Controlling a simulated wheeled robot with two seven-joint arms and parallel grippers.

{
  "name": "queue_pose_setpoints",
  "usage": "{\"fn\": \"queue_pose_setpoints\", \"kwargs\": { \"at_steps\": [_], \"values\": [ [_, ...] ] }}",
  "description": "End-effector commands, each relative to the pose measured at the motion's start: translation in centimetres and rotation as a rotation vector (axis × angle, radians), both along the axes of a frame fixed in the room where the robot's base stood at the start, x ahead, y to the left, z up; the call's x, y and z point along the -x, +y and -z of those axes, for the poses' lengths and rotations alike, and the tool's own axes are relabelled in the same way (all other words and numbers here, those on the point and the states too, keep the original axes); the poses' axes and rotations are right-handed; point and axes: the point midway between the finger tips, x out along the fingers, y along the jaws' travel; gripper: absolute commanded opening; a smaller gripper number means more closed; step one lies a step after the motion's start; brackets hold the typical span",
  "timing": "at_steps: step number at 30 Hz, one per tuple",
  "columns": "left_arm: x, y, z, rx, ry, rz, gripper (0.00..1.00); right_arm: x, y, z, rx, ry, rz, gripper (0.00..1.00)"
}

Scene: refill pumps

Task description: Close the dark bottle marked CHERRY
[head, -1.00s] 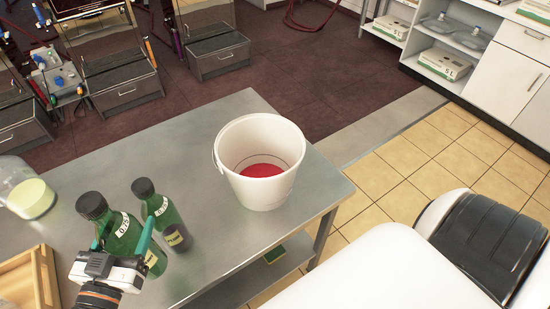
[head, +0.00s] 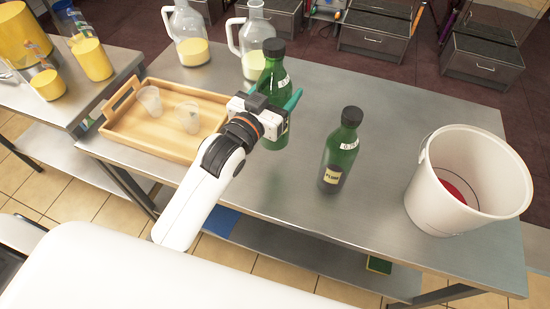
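A dark green bottle with a black cap on its neck (head: 274,66) stands upright in the head view, behind my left gripper (head: 277,106). The gripper's teal fingers lie on both sides of the bottle and appear shut on it. The gripper hides much of its body, and I cannot read a CHERRY label. Whether its base touches the table is unclear. A second green bottle (head: 342,150), black-capped, with a yellow label that seems to read PLUM, stands to the right, apart from the gripper. My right gripper is out of view.
A white bucket (head: 466,190) with red inside stands at the table's right. A wooden tray (head: 140,138) with two clear cups lies at left. Jugs with pale yellow contents (head: 190,45) stand behind. The metal table (head: 400,108) is clear behind the second bottle.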

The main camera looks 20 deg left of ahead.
Motion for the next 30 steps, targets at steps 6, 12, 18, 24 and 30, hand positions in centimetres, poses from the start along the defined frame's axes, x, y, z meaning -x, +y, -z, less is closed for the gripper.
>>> {"fn": "queue_pose_setpoints", "kwargs": {
  "at_steps": [6,12,18,24,30],
  "values": [
    [0.0,0.0,3.7,0.000,0.006,0.000,0.02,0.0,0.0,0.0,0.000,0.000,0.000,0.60],
    [0.0,0.0,6.0,0.000,0.000,0.000,0.02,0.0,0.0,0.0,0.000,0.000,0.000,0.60],
    [0.0,0.0,6.1,0.001,-0.003,0.001,0.02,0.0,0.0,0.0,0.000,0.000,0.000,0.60],
    [0.0,0.0,7.0,0.001,0.002,0.001,0.02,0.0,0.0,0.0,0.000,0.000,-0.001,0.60],
    [0.0,0.0,9.6,0.000,0.001,0.000,0.02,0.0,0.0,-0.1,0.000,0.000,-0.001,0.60]
  ]
}}
